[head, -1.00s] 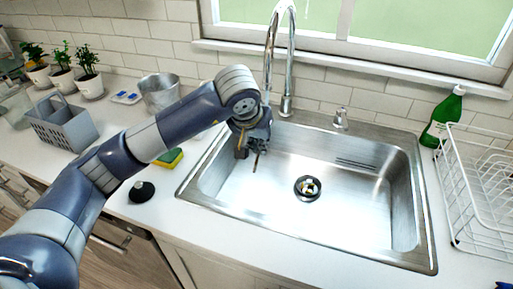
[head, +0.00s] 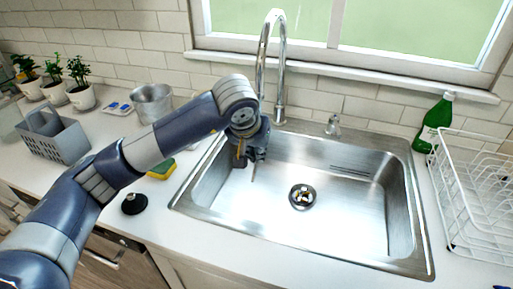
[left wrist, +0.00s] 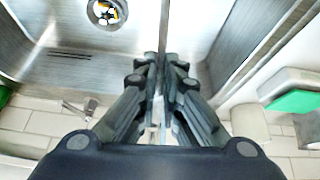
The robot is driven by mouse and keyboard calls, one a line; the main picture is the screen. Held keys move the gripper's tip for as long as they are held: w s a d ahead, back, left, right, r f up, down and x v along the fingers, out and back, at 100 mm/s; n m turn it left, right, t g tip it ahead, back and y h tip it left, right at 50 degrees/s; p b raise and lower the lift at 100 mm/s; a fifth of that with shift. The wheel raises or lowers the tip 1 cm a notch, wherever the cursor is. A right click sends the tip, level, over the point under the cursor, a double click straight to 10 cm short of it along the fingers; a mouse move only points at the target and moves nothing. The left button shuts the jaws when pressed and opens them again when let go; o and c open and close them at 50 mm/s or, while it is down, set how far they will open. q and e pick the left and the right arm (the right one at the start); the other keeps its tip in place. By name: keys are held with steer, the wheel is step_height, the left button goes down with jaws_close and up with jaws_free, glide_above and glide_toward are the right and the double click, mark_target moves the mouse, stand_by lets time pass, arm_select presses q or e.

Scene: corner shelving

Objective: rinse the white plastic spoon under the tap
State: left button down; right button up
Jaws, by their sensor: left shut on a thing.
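The tap (head: 264,60) is a tall chrome gooseneck behind the steel sink (head: 345,235). My left gripper (head: 251,157) is over the left back part of the basin, low and to the left of the tap. It is shut on a thin thing, apparently the white plastic spoon (head: 254,173), of which a narrow piece hangs below the fingers. In the left wrist view the fingers (left wrist: 160,65) are together, with a pale strip between them. The spoon's bowl cannot be made out. No water stream is visible. My right gripper is not in view.
The drain (head: 303,196) is in the basin. Left of the sink are a yellow-green sponge (head: 161,169), a black stopper (head: 135,203), a metal bucket (head: 152,103) and a grey caddy (head: 55,140). A green bottle (head: 434,124) and white rack (head: 466,195) stand right.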

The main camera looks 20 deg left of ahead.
arm_select(q)
steer(key=shift+d, duration=0.1)
steer(key=shift+s, duration=0.4)
steer(key=s+b, duration=0.1)
steer(key=s, duration=0.6)
steer(key=shift+s+a+b, duration=0.15)
steer(key=shift+a+b, duration=0.1)
steer(key=shift+b, duration=0.15)
stand_by(0.3)
stand_by(0.8)
steer(key=s+r+p, duration=0.1)
steer(key=s+r, duration=0.3)
steer(key=s, duration=0.1)
steer(key=shift+a, duration=0.15)
